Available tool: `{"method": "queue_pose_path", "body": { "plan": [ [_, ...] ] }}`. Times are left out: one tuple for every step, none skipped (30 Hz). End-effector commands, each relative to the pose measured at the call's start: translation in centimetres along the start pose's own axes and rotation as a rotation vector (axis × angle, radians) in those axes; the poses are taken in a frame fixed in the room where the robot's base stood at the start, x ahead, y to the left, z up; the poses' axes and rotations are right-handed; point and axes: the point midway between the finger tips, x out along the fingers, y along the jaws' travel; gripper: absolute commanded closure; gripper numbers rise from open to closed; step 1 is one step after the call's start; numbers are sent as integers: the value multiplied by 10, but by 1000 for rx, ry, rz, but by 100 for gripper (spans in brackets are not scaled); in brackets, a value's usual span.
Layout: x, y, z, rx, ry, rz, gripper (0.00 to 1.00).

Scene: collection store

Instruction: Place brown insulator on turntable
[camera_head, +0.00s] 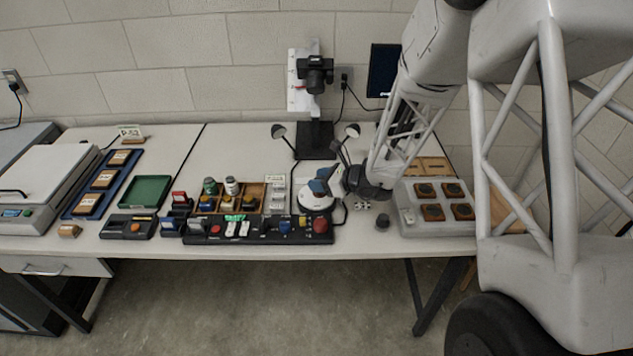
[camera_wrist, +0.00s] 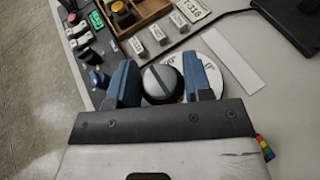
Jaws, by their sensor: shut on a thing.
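The brown insulator (camera_wrist: 158,82) is between my gripper's blue fingers in the wrist view. It shows as a dark, rounded piece with a pale grey band; its brown colour is hard to make out. My gripper (camera_wrist: 163,84) is shut on it. The turntable (camera_wrist: 207,72) is a white disc with dark markings, just behind and to the right of the held piece. Whether the insulator touches the disc cannot be told.
A wooden compartment tray (camera_head: 250,188) with green, white and other small pieces stands to the left. The black control strip (camera_head: 258,232) runs along the front. A camera stand (camera_head: 315,138) and two lamps are behind. A grey box with brown squares (camera_head: 407,218) is at right.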

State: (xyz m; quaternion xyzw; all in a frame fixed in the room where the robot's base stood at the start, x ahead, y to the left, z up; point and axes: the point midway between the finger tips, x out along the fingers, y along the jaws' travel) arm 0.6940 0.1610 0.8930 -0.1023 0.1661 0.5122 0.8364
Motion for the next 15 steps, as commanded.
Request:
{"method": "queue_pose_path", "body": {
  "plan": [
    [5,-5,0,1,0,1,80],
    [8,-8,1,1,1,1,80],
    [11,-12,2,1,0,1,80],
    [13,-15,3,1,0,1,80],
    [15,-17,3,1,0,1,80],
    [18,-20,4,1,0,1,80],
    [19,-22,4,1,0,1,80],
    [20,-24,4,1,0,1,80],
    [22,-25,5,1,0,1,80],
    [23,-26,6,0,0,1,80],
    [23,-27,6,0,0,1,80],
    [24,-28,6,0,0,1,80],
    [24,-28,6,0,-1,0,80],
    [24,-28,6,0,-1,0,80],
    [24,-29,6,0,-1,0,80]
  ]
}}
